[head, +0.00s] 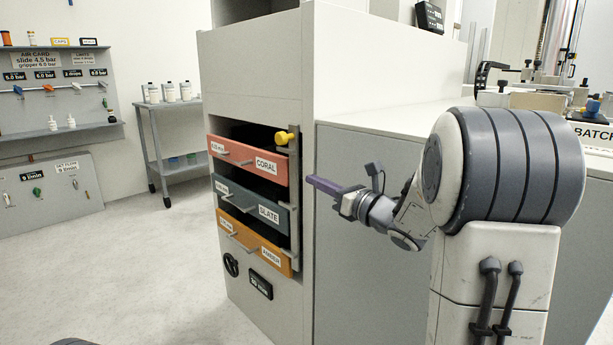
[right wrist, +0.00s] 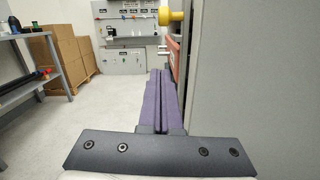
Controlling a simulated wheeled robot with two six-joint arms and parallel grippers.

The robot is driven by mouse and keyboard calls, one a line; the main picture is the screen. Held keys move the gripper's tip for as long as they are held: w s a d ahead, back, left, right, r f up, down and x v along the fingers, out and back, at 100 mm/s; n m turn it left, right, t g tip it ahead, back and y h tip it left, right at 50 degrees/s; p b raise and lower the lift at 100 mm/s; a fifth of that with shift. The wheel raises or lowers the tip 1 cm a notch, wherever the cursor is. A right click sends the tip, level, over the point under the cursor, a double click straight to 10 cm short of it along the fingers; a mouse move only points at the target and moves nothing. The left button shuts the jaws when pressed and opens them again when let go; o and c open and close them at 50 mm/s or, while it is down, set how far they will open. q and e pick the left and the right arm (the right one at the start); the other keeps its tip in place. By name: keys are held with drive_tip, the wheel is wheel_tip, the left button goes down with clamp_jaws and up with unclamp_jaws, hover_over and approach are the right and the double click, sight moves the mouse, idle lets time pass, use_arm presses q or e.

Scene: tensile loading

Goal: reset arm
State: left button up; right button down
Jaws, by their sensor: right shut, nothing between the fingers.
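My right gripper (head: 310,182) is in front of the grey cabinet side, pointing left toward the drawers, with its purple fingers together and empty. In the right wrist view its two long fingers (right wrist: 157,100) lie side by side. My right arm comes in from the right. My left gripper is not in view.
A white cabinet (head: 252,68) holds coral (head: 244,161), slate (head: 262,213) and amber (head: 240,232) drawers with bar handles. A yellow knob (head: 282,138) sits by the top drawer and also shows in the right wrist view (right wrist: 168,16). A trolley (head: 170,163) stands at left; the floor before it is clear.

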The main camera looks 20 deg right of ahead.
drive_tip(key=shift+s, duration=0.2)
idle(0.4)
drive_tip(key=w+a+f+m+g+h, duration=0.2)
drive_tip(key=a+f+m+h, duration=0.15)
drive_tip(key=a+m, duration=0.5)
drive_tip(key=s+a+f+m+g+p, duration=0.1)
drive_tip(key=s+a+f+m+g, duration=0.4)
drive_tip(key=s+a+f+m, duration=0.45)
drive_tip(key=s+a+f+m+g+h, duration=0.1)
drive_tip(key=s+a+f+m+g, duration=0.2)
drive_tip(key=s, duration=0.5)
drive_tip(key=s+a+f+m+g, duration=0.15)
drive_tip(key=s+m+g, duration=0.3)
drive_tip(key=s, duration=0.45)
drive_tip(key=s+a+f+m+g+h, duration=0.1)
drive_tip(key=s+a+f+m+g, duration=0.15)
drive_tip(key=s+m, duration=0.4)
wheel_tip(320, 180, up, 39)
drive_tip(key=s+g+p, duration=0.1)
drive_tip(key=s+p, duration=0.1)
drive_tip(key=p, duration=3.6)
drive_tip(key=shift+s+n+p, duration=0.3)
drive_tip(key=shift+s+p, duration=0.05)
